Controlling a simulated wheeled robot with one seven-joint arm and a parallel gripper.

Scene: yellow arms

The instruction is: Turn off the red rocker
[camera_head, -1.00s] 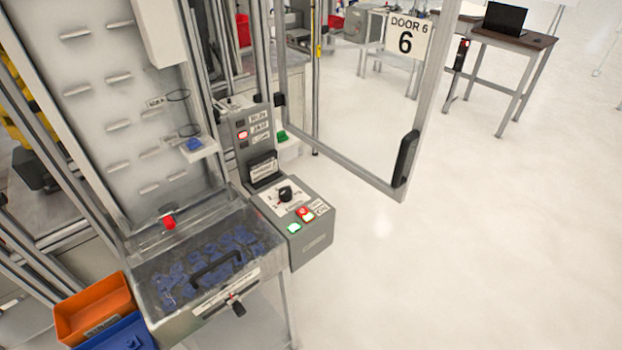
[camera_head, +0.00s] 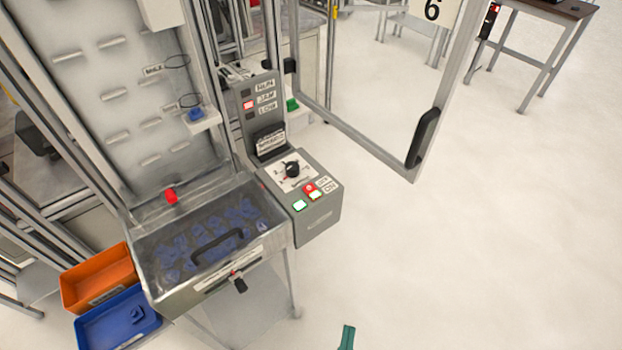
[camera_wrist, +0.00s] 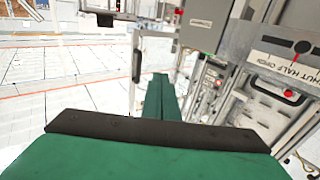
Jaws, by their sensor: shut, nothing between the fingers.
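A grey control box (camera_head: 300,215) sits right of the clear-lidded bin. Its sloped top carries a black rotary knob (camera_head: 292,170), a small red control (camera_head: 309,188), a pale yellowish lit one (camera_head: 315,195) and a green-white lit one (camera_head: 299,206). A black strip with a lit red piece (camera_head: 494,8) hangs on the back right table. I cannot tell which red part is the rocker. My gripper (camera_head: 347,338) shows as a green tip at the bottom edge, apart from the box. In the wrist view its green fingers (camera_wrist: 161,97) are shut and empty.
An upright panel (camera_head: 250,105) with a lit red indicator stands behind the box. The bin (camera_head: 200,290) has a black handle; orange (camera_head: 82,297) and blue (camera_head: 90,340) trays sit left. A framed open door (camera_head: 380,155) stands right of the box. The floor right is clear.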

